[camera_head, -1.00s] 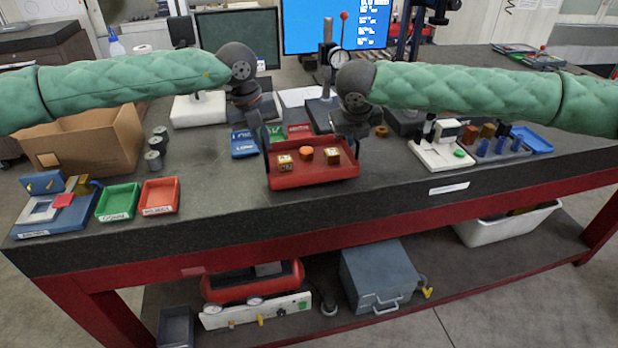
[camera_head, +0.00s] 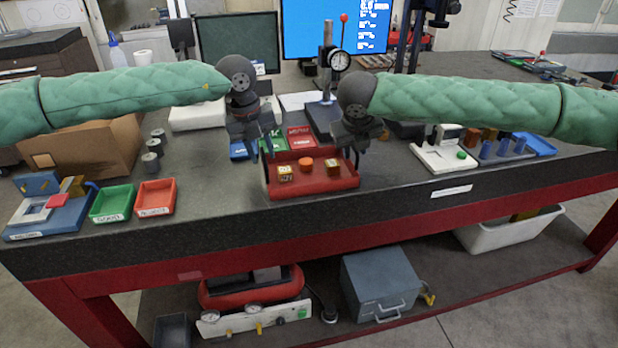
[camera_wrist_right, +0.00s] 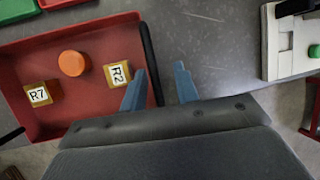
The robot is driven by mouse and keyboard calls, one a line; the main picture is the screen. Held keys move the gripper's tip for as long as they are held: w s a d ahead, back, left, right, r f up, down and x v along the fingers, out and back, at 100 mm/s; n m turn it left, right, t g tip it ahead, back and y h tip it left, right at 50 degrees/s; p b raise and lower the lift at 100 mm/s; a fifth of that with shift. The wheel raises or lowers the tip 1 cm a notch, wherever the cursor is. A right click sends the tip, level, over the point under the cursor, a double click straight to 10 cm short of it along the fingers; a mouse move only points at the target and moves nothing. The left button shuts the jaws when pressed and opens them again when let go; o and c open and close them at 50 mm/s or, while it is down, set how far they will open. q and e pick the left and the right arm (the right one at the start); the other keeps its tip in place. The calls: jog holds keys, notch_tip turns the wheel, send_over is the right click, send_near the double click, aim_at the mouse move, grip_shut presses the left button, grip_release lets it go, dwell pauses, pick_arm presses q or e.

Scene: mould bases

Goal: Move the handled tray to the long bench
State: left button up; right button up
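The handled tray is a red open tray (camera_head: 305,191) with black side handles. It lies on the long dark bench (camera_head: 225,195), close to its front edge. It holds two brass-coloured blocks, marked R7 (camera_wrist_right: 40,95) and R2 (camera_wrist_right: 118,74), and an orange round piece (camera_head: 306,162). My left gripper (camera_head: 262,148) is at the tray's left handle with its fingers apart. My right gripper (camera_head: 352,154) is at the right handle. In the right wrist view its blue fingers (camera_wrist_right: 158,86) are apart, with the black handle (camera_wrist_right: 151,62) showing between them.
Green (camera_head: 112,203) and red (camera_head: 156,197) bins and a blue fixture (camera_head: 50,212) stand on the left. Small labelled trays (camera_head: 300,138) and a dial gauge stand (camera_head: 325,110) are close behind the tray. A white fixture (camera_head: 444,158) is at the right.

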pick_arm(q)
jog(key=shift+d+r, duration=0.1)
jog(key=shift+r, duration=0.25)
pick_arm(e)
jog(key=shift+a, duration=0.1)
jog(key=shift+r, duration=0.1)
pick_arm(q)
notch_tip(320, 180, up, 11)
jog(key=a, duration=0.2)
jog(key=shift+s+a, duration=0.2)
pick_arm(e)
jog(key=v, duration=1.2)
